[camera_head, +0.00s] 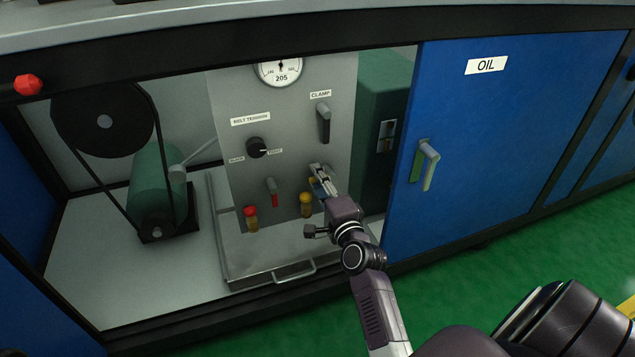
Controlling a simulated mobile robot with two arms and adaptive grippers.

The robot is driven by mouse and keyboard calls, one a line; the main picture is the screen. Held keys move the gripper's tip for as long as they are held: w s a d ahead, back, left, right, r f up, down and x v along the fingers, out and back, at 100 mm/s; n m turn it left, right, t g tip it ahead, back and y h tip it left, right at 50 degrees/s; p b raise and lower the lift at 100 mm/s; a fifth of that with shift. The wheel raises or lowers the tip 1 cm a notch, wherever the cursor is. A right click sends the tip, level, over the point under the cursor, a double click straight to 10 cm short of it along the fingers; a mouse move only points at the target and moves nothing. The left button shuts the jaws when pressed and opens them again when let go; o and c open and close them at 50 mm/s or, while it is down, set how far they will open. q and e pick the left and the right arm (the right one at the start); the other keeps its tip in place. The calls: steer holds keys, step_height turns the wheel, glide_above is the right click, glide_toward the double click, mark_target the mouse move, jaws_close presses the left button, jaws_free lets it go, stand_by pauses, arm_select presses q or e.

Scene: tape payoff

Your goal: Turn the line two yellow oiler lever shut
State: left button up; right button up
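The yellow oiler (306,206) sits low on the grey panel (235,95), with a yellow knob on top. My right gripper (319,179) is at the panel just above and to the right of this oiler. Its fingers cover the spot where a lever for the yellow oiler could be, so I cannot make out that lever or its position. The fingers are small here, and I cannot tell whether they are closed on anything. My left gripper is not in view.
A red oiler (251,219) and a red-tipped lever (272,192) are to the left. A clamp lever (323,122), belt tension knob (257,147) and gauge (280,69) are above. The blue oil door (510,130) borders the opening on the right. A tray handle (294,272) lies below.

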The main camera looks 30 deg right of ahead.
steer(key=shift+w, duration=0.1)
steer(key=shift+c, duration=0.6)
jaws_close()
